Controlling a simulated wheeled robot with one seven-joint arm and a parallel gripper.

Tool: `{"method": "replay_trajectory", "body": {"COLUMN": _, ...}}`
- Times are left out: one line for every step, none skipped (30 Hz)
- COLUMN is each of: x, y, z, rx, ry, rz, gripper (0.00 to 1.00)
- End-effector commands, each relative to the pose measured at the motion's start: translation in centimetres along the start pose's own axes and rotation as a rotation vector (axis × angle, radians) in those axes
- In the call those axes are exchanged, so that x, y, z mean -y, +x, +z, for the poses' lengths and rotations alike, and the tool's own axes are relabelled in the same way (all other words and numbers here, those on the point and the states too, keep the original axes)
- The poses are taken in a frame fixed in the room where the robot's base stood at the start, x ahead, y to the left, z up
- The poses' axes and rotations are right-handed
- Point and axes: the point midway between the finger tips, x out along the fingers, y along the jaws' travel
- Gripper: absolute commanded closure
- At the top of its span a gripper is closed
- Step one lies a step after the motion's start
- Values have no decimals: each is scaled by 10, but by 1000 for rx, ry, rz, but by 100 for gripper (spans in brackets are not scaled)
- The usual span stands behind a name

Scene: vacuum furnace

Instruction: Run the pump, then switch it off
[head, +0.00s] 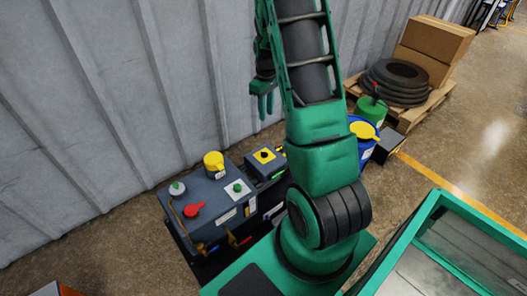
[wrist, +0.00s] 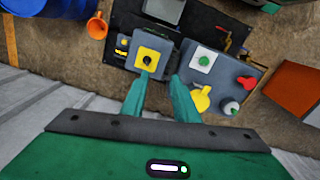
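The dark grey pump unit (head: 225,215) stands on the floor by the corrugated wall. On its top are a green button on a white plate (head: 238,187), a yellow cap (head: 214,160), a red lever-like part (head: 193,209) and a white-and-green knob (head: 177,188). A smaller box beside it carries a black knob on a yellow plate (head: 264,155); the knob also shows in the wrist view (wrist: 147,60). My gripper (wrist: 158,90) is open and empty, fingers apart, above the pump. In the wrist view the green button (wrist: 202,61) lies beyond the right fingertip. No finger visibly touches a control.
A blue drum (head: 362,135) with a yellow funnel and a green can (head: 371,109) stand to the right. An orange box (wrist: 295,90) lies right in the wrist view. The wall is close.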

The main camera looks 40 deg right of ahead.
Motion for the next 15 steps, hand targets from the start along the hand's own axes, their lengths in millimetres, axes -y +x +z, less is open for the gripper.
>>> {"method": "replay_trajectory", "body": {"x": -8, "y": 21, "z": -6, "rx": 8, "ry": -30, "rz": -3, "gripper": 73}}
{"method": "replay_trajectory", "body": {"x": -12, "y": 32, "z": -11, "rx": 7, "ry": -50, "rz": -4, "gripper": 73}}
{"method": "replay_trajectory", "body": {"x": -17, "y": 47, "z": -17, "rx": 6, "ry": -79, "rz": -5, "gripper": 73}}
{"method": "replay_trajectory", "body": {"x": -21, "y": 59, "z": -20, "rx": 6, "ry": -100, "rz": -6, "gripper": 73}}
{"method": "replay_trajectory", "body": {"x": -24, "y": 70, "z": -24, "rx": 5, "ry": -121, "rz": -7, "gripper": 73}}
{"method": "replay_trajectory", "body": {"x": -28, "y": 85, "z": -29, "rx": 4, "ry": -148, "rz": -9, "gripper": 73}}
{"method": "replay_trajectory", "body": {"x": -32, "y": 96, "z": -32, "rx": 4, "ry": -167, "rz": -10, "gripper": 73}}
{"method": "replay_trajectory", "body": {"x": -34, "y": 107, "z": -34, "rx": 3, "ry": -187, "rz": -12, "gripper": 73}}
{"method": "replay_trajectory", "body": {"x": -37, "y": 120, "z": -38, "rx": 1, "ry": -210, "rz": -13, "gripper": 73}}
{"method": "replay_trajectory", "body": {"x": -39, "y": 129, "z": -39, "rx": 1, "ry": -227, "rz": -14, "gripper": 73}}
{"method": "replay_trajectory", "body": {"x": -41, "y": 137, "z": -41, "rx": 0, "ry": -241, "rz": -15, "gripper": 73}}
{"method": "replay_trajectory", "body": {"x": -43, "y": 148, "z": -43, "rx": -2, "ry": -260, "rz": -17, "gripper": 73}}
{"method": "replay_trajectory", "body": {"x": -44, "y": 154, "z": -44, "rx": -4, "ry": -271, "rz": -18, "gripper": 73}}
{"method": "replay_trajectory", "body": {"x": -45, "y": 160, "z": -45, "rx": -4, "ry": -282, "rz": -19, "gripper": 73}}
{"method": "replay_trajectory", "body": {"x": -46, "y": 167, "z": -46, "rx": -5, "ry": -294, "rz": -20, "gripper": 73}}
